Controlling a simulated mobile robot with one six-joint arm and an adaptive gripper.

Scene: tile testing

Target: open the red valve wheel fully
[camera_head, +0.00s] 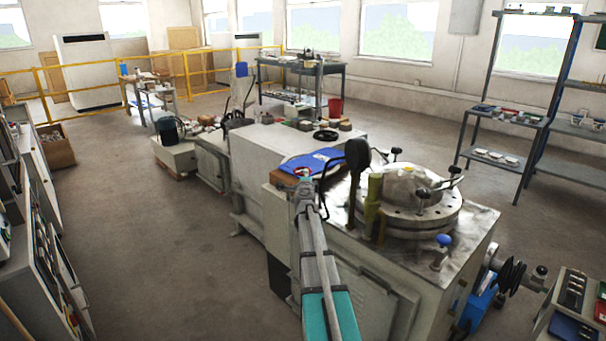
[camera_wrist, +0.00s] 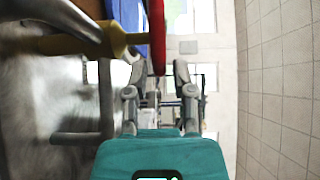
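The red valve wheel (camera_wrist: 155,35) shows in the wrist view as a thin red rim seen nearly edge-on, coming down from the top. A yellow hub or stem (camera_wrist: 116,40) lies just left of it. My gripper (camera_wrist: 160,72) is open, its two fingers apart, with the rim's lower end between or just in front of the fingertips, nearer the left one. I cannot tell whether they touch. In the head view my gripper (camera_head: 304,178) is at the left edge of the machine top, with a small reddish spot at its tip; the wheel is not clearly visible there.
The grey machine (camera_head: 400,275) carries a round flanged fixture (camera_head: 410,190) with several clamps. A dark round part (camera_head: 357,153) stands close right of my gripper. A blue sheet (camera_head: 312,160) lies just beyond it. Open floor (camera_head: 180,260) lies to the left.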

